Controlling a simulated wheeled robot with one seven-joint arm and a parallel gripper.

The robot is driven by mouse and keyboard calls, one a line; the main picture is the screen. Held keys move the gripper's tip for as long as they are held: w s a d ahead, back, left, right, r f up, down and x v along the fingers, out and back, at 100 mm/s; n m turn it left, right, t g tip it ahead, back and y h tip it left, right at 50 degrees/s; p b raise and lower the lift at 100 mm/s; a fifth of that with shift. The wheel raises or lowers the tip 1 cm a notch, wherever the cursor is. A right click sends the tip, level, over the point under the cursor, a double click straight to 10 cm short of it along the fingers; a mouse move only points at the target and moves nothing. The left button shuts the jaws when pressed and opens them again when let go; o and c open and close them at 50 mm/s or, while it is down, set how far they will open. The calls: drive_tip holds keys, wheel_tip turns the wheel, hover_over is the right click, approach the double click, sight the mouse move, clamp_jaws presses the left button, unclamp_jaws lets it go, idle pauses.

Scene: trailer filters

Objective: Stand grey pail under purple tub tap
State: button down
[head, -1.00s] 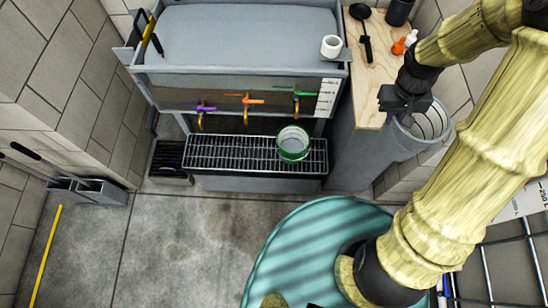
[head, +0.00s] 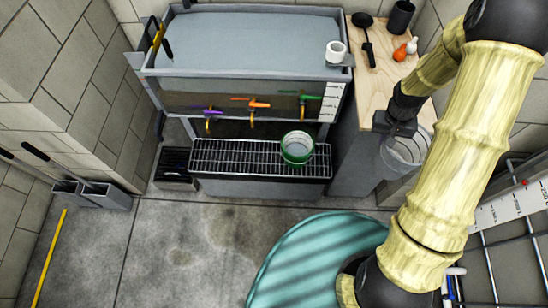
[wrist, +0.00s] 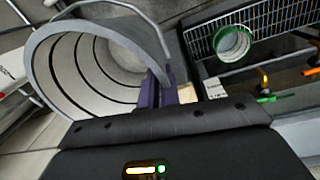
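The grey pail (head: 402,158) hangs at the right, beside the cabinet's right side. In the wrist view its ribbed inside (wrist: 88,75) fills the left. My gripper (head: 400,128) appears shut on the pail's rim; its fingers (wrist: 168,92) meet the rim in the wrist view. The purple-handled tap (head: 208,112) is the leftmost of three on the tub (head: 240,85). The floor grate (head: 225,158) under it is bare. The orange tap (head: 253,105) is in the middle and the green tap (head: 303,97) at the right.
A green pail (head: 297,149) stands on the grate's right part, below the green tap. A wooden counter (head: 375,85) holds a ladle, bottles and a dark cup. A white cup (head: 337,52) sits on the tub's corner. The concrete floor (head: 190,240) before the grate is clear.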

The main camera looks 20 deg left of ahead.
sight(379, 152)
drive_tip(key=shift+m, duration=0.7)
drive_tip(key=f, duration=0.3)
drive_tip(key=w+f, duration=0.1)
drive_tip(key=f, duration=0.2)
drive_tip(key=d+f, duration=0.1)
drive_tip(key=f, duration=0.2)
drive_tip(key=shift+w+d+f, duration=0.1)
drive_tip(key=shift+w+f, duration=0.15)
drive_tip(key=shift+f, duration=0.1)
